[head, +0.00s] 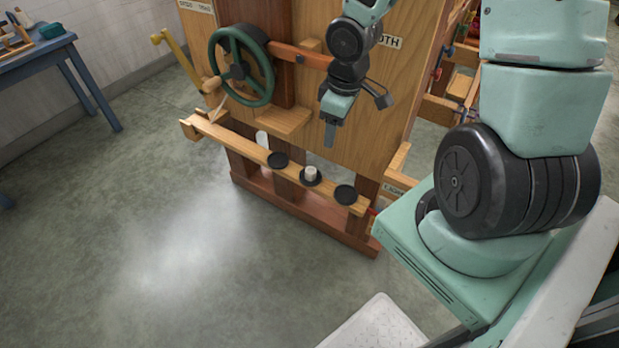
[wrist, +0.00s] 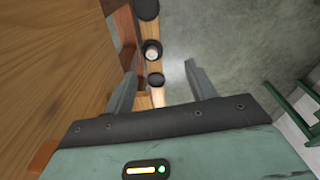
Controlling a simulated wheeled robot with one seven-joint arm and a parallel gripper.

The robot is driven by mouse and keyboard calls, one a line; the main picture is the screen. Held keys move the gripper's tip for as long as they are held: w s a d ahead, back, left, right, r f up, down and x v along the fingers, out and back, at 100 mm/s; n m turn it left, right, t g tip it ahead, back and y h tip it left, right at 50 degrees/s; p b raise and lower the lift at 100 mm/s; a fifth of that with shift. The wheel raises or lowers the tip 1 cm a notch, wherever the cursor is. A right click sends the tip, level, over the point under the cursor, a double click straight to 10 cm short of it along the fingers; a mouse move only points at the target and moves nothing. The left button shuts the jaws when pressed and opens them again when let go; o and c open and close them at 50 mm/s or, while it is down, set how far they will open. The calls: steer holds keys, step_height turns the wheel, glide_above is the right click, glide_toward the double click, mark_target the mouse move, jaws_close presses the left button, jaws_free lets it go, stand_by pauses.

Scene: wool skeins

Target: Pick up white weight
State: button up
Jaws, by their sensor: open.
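The white weight (head: 311,173) is a small pale cylinder standing upright on the middle black round pad (head: 303,181) of a narrow wooden shelf (head: 232,139). In the wrist view the white weight (wrist: 152,54) shows from above, beyond my fingertips. My gripper (head: 330,137) points down in front of the wooden panel, above the shelf and apart from the weight. In the wrist view my gripper (wrist: 160,70) has its two fingers spread, with nothing held between them.
Two empty-looking black pads, left (head: 278,159) and right (head: 345,194), flank the middle one. A green handwheel (head: 241,66) and a yellow lever (head: 178,62) are on the left. The wooden panel (head: 385,110) stands close behind the shelf.

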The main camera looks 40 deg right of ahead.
steer(key=w+d+f+n+t+y, duration=0.1)
steer(key=d+f+n+t+y, duration=0.15)
steer(key=d+f, duration=0.35)
steer(key=y+b, duration=0.1)
steer(key=b, duration=0.7)
glide_toward(311, 170)
step_height(311, 170, down, 2)
steer(key=shift+t, duration=0.35)
steer(key=shift+a+b+x, duration=0.15)
steer(key=shift+b+x, duration=0.75)
steer(key=shift+x, duration=0.85)
steer(key=shift+a+b+x, duration=0.1)
steer(key=shift+b+x, duration=0.75)
steer(key=shift+x, duration=0.9)
steer(key=shift+r, duration=0.1)
steer(key=c, duration=1.2)
